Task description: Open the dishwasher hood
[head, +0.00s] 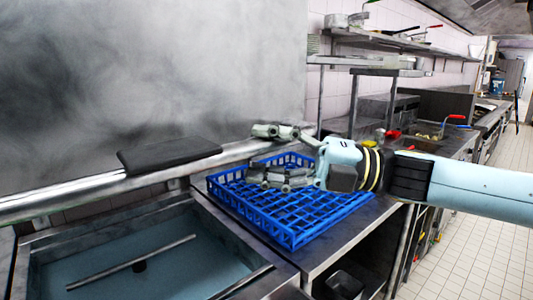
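The dishwasher hood (150,80) is a large smooth grey steel face filling the upper left of the head view. A horizontal metal bar handle (75,197) runs across its lower part, with a dark pad (168,154) on it. My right gripper (256,152) reaches in from the right with its fingers spread, one above and one below the bar's right part in the picture. I cannot tell whether it touches the bar. My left gripper is not in view.
A blue rack (296,236) stands on the steel counter (352,235) below my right gripper. A basin (95,277) lies at lower left. Wall shelves (380,41) hold pans at upper right. A tiled floor aisle (480,255) is clear on the right.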

